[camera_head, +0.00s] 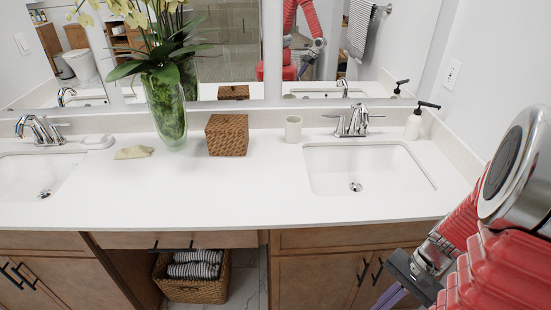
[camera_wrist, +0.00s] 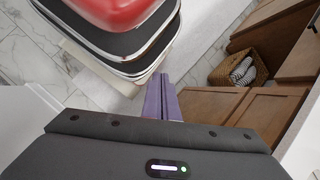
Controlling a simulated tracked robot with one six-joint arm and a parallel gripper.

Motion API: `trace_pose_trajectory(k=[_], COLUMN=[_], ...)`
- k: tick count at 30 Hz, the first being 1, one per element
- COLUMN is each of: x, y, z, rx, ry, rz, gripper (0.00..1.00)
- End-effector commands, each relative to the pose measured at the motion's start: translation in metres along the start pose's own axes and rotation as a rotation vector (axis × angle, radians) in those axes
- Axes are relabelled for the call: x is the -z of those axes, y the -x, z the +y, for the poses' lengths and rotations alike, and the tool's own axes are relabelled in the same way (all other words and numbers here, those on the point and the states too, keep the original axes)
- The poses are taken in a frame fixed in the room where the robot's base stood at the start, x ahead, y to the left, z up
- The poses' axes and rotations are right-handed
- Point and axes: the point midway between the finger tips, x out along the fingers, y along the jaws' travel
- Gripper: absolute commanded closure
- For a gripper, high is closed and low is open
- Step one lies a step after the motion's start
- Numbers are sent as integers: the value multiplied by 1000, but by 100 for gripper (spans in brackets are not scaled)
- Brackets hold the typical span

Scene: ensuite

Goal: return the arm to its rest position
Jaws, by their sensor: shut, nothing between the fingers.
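My gripper (camera_wrist: 162,84) shows in the wrist view with its two purple fingers pressed together, shut and empty. In the head view the purple fingers (camera_head: 392,298) are partly cut off at the bottom edge, in front of the cabinet doors below the counter. My red arm (camera_head: 465,225) is at the lower right of the head view, beside the counter's right end. In the wrist view my red and black base (camera_wrist: 110,30) is at the top, left of the fingers.
The white counter (camera_head: 240,185) holds two sinks, a glass vase (camera_head: 165,108), a woven box (camera_head: 228,135), a cup (camera_head: 293,129) and a soap dispenser (camera_head: 414,124). Brown cabinets (camera_wrist: 262,108) stand close right of the fingers. A towel basket (camera_head: 192,285) sits under the counter.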

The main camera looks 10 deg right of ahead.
Motion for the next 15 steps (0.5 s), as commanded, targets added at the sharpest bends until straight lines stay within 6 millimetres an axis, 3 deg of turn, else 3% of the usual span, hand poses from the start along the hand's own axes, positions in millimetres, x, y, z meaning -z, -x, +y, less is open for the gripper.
trace_pose_trajectory(k=[15], x=[-38], y=[57], z=[-41], rx=[-176], ry=[349], rz=[285], gripper=[100])
